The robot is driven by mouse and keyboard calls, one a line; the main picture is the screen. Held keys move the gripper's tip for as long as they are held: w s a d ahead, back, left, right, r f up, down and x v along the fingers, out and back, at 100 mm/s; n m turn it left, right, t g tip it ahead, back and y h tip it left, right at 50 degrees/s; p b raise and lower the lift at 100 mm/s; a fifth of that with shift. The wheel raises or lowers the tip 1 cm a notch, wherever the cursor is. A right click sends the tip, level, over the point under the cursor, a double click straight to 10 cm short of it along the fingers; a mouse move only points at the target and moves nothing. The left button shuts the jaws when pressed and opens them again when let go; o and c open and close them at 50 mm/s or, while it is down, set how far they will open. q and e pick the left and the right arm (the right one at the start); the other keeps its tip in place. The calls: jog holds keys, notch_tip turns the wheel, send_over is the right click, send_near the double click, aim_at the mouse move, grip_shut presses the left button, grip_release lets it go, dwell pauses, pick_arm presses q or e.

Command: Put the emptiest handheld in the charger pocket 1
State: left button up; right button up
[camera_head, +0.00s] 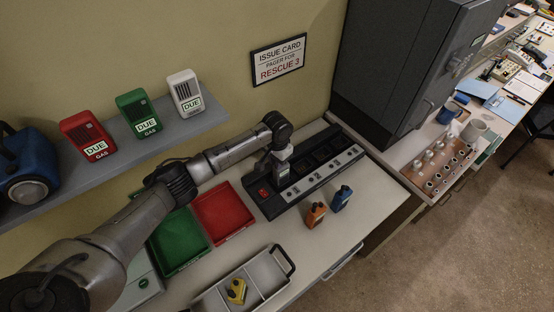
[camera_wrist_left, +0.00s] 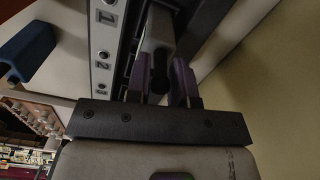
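The charger (camera_head: 326,183) is a long dark block with a row of pockets and a pale numbered strip. My left gripper (camera_head: 281,153) is over the charger's left part. In the left wrist view its purple fingers (camera_wrist_left: 162,82) are on both sides of a grey handheld (camera_wrist_left: 158,30), close against it. Its lower end (camera_head: 283,170) is at the charger; how deep it sits in a pocket I cannot tell. Numbers 1, 2 and 3 show beside it on the strip (camera_wrist_left: 104,45). An orange handheld (camera_head: 316,214) and a blue handheld (camera_head: 341,198) stand on the desk. My right gripper is not in view.
A red tray (camera_head: 224,213) and a green tray (camera_head: 179,243) lie left of the charger. A grey divided tray (camera_head: 213,301) holds a yellow handheld (camera_head: 237,291). A dark cabinet (camera_head: 400,70) stands behind the charger's right end. The desk front right is clear.

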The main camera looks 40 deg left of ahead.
pick_arm(q)
jog(key=o, duration=0.3)
jog(key=shift+r, duration=2.95)
jog(key=shift+w+f, duration=0.1)
